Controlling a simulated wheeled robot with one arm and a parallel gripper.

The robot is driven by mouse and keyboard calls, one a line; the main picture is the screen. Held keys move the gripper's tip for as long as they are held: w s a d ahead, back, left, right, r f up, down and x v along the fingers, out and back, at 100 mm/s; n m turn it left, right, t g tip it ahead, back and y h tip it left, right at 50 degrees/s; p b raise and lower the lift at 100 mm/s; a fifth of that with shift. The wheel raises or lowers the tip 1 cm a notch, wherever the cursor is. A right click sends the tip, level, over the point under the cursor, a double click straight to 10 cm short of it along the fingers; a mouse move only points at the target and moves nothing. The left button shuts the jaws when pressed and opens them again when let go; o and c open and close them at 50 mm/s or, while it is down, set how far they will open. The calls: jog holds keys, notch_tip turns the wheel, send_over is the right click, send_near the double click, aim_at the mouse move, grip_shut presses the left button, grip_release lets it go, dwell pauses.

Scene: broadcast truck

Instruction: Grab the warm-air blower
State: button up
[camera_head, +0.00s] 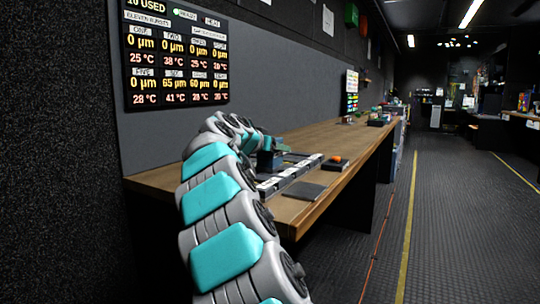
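My arm rises from the bottom of the view and bends over the near end of a wooden bench (313,133). The end of my arm with my gripper (268,152) is small and dark over the bench, and its fingers cannot be made out. A dark teal item (270,160) sits at that spot, and I cannot tell whether it is part of my gripper or a separate thing. No warm-air blower can be picked out for sure. A small black item with an orange top (336,161) lies on the bench to the right of my gripper.
A row of grey modules with white labels (290,173) and a flat dark pad (304,191) lie on the bench near its front edge. A screen with readings (176,58) hangs on the wall above. The ribbed floor (455,220) to the right is clear.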

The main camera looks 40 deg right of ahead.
grip_shut()
jog(key=shift+r, duration=0.1)
dwell(0.5)
